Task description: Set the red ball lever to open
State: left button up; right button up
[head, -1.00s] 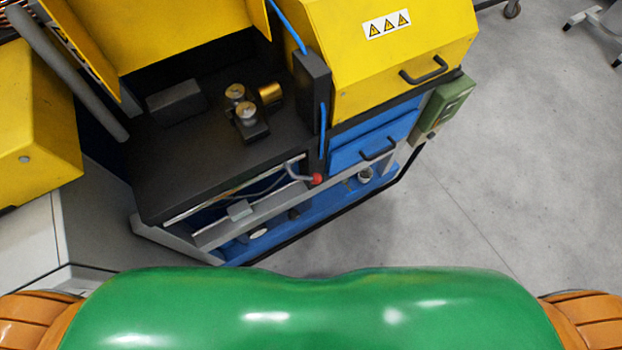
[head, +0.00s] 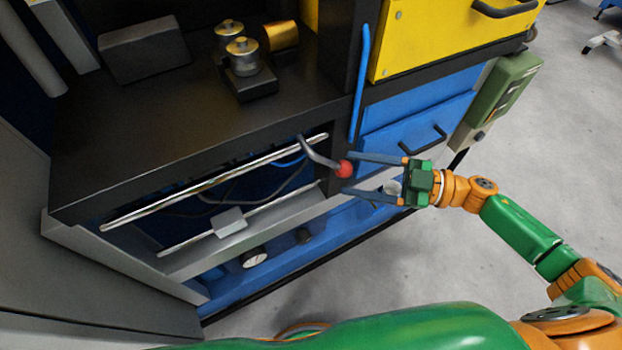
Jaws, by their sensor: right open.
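The red ball (head: 345,169) sits at the end of a bent grey lever (head: 318,153) on the front of the machine, below the dark worktop's edge. The lever slopes down to the right towards the ball. My right gripper (head: 345,173) comes in from the right with its two long fingers apart, one above and one below the ball. The fingertips are at the ball; I cannot tell whether they touch it. My left gripper is not in view.
The dark worktop (head: 180,110) carries metal fittings and a copper-coloured piece (head: 281,37). A blue drawer (head: 415,125) with a black handle and a green control box (head: 497,100) are near my right arm. Open grey floor (head: 570,150) lies to the right.

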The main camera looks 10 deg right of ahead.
aim_at(332, 167)
jog(key=p+x, duration=0.1)
jog(key=x, duration=0.4)
jog(key=shift+w+r, duration=0.2)
jog(key=shift+w+a+f, duration=0.1)
jog(key=shift+w+a, duration=0.05)
jog(key=shift+a, duration=0.35)
grip_shut()
dwell(0.6)
